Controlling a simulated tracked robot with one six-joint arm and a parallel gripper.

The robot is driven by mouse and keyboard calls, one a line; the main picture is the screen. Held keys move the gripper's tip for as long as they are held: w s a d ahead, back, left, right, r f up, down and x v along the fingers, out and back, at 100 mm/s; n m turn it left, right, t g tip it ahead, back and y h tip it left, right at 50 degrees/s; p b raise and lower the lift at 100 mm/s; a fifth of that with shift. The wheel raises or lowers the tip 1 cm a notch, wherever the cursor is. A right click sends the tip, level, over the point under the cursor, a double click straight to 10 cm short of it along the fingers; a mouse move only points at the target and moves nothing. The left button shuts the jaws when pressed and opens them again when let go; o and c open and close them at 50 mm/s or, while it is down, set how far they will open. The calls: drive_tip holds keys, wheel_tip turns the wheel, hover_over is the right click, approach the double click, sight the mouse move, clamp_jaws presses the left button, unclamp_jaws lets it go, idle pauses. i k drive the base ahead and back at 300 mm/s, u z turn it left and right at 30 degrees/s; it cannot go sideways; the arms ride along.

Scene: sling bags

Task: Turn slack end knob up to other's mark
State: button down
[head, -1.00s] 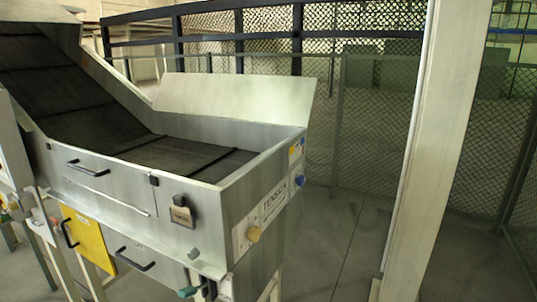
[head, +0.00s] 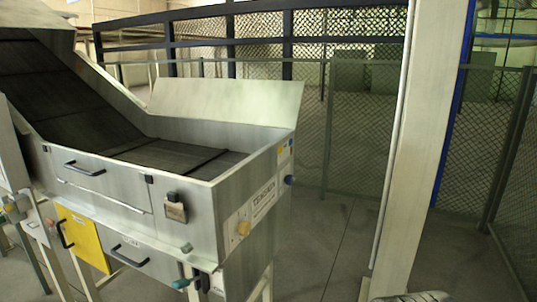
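The end panel of the conveyor has a plate lettered TENSION (head: 263,203). A yellow knob (head: 243,228) sits at the plate's near end, and a blue knob (head: 289,180) sits at its far end. The marks beside the knobs are too small to read, so I cannot tell which end is slack. The dark belt (head: 165,156) runs down the incline into the flat metal trough. My gripper is not in view.
A padlock-like tag (head: 175,208) hangs on the side panel. A teal handle (head: 181,283) sticks out below. A pale post (head: 405,150) stands to the right, with open floor (head: 325,245) between. A pale, unclear object (head: 415,297) shows at the bottom edge. Mesh fencing stands behind.

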sight(289, 180)
drive_tip(key=z, duration=0.05)
drive_tip(key=i, duration=1)
drive_tip(key=u, duration=0.1)
